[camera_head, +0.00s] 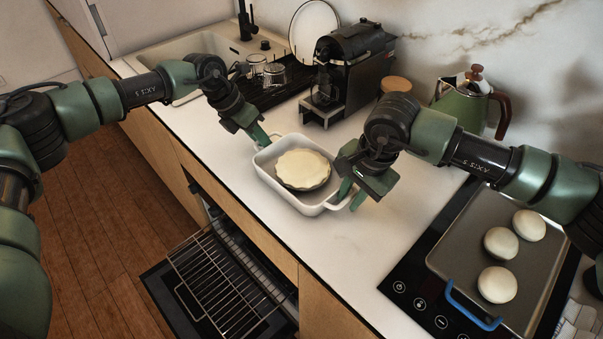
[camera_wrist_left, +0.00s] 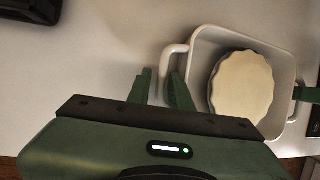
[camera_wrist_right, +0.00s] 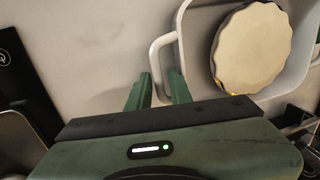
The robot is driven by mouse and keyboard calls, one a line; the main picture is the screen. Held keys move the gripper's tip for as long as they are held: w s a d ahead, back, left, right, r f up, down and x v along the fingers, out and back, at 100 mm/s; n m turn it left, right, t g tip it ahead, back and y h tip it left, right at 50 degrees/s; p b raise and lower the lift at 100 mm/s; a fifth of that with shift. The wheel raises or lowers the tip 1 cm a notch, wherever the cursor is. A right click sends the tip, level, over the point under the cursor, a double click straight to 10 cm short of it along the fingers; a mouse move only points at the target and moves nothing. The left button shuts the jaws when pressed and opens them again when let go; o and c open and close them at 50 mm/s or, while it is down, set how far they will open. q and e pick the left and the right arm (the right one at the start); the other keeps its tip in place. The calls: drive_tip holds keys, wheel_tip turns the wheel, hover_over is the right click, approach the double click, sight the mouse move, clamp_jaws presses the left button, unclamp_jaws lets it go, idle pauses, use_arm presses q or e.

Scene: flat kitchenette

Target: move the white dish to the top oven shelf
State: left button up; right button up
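The white dish (camera_head: 284,190) stands on the white counter and holds a pale, crimped round pie (camera_head: 303,169). It has a loop handle at each end. My left gripper (camera_head: 263,138) is at the handle on the dish's left end; in the left wrist view its open fingers (camera_wrist_left: 161,80) lie either side of the handle bar (camera_wrist_left: 165,58). My right gripper (camera_head: 352,194) is at the other handle; in the right wrist view its open fingers (camera_wrist_right: 158,85) lie either side of that bar (camera_wrist_right: 154,60). The oven door (camera_head: 160,285) is down, and a wire shelf (camera_head: 225,275) sticks out above it.
A coffee machine (camera_head: 350,65) and a green kettle (camera_head: 465,103) stand behind the dish. A tray (camera_head: 460,245) with several pale rounds and a blue handle sits on the black hob at right. Glasses stand on a rack by the sink (camera_head: 180,60). Counter in front of the hob is clear.

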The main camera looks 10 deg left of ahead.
use_arm(q)
drive_tip(key=shift+s, duration=0.1)
use_arm(e)
drive_tip(key=shift+s, duration=0.1)
use_arm(q)
clamp_jaws()
use_arm(e)
clamp_jaws()
use_arm(q)
drive_tip(key=shift+r, duration=0.1)
use_arm(e)
drive_tip(key=shift+r, duration=0.1)
idle(0.8)
